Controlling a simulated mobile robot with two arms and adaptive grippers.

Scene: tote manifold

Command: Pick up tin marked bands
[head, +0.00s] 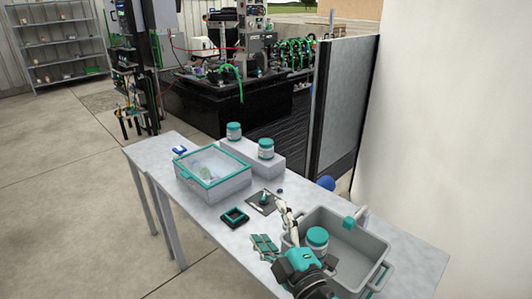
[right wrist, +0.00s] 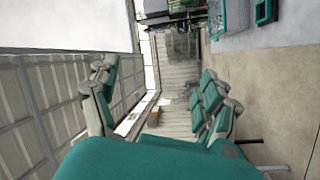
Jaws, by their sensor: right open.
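Three tins with teal lids show in the head view; I cannot read their labels, so I cannot tell which is marked bands. One tin (head: 317,241) stands in the grey tote (head: 346,222). Another tin (head: 234,132) and a third tin (head: 266,149) stand on a grey block (head: 251,157) farther back. My right gripper (head: 270,224) is over the table at the tote's left side, beside the tin in the tote. Its fingers are spread and empty, also in the right wrist view (right wrist: 158,70). My left gripper is out of view.
A clear-topped box with a teal rim (head: 213,183) stands left on the table (head: 203,215). A small dark square tray (head: 234,217) and a dark plate (head: 262,202) lie between box and tote. A grey partition (head: 345,105) stands behind the table.

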